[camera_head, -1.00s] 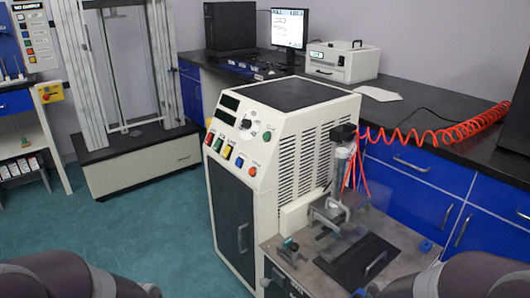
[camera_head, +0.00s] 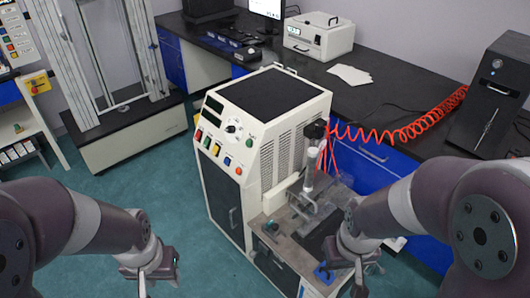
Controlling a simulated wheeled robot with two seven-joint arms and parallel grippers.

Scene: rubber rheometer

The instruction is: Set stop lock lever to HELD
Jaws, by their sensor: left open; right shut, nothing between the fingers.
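The rheometer is a white cabinet (camera_head: 265,130) with a sloped button panel (camera_head: 222,140) and a lower work deck (camera_head: 285,245) on its right. A clamp with a clear guard (camera_head: 318,205) stands on the deck under a vertical cylinder (camera_head: 309,165). My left gripper (camera_head: 156,284) is open and empty, left of the cabinet. My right gripper (camera_head: 358,284) is shut and empty, in front of the deck's right part, which it partly hides.
A red coiled hose (camera_head: 410,132) runs from the cylinder to a black box (camera_head: 490,95) on the dark bench (camera_head: 385,100). A white instrument (camera_head: 318,36) and paper sheets (camera_head: 350,75) lie on the bench. A tall frame (camera_head: 95,60) stands at left. Green floor (camera_head: 185,215) is free.

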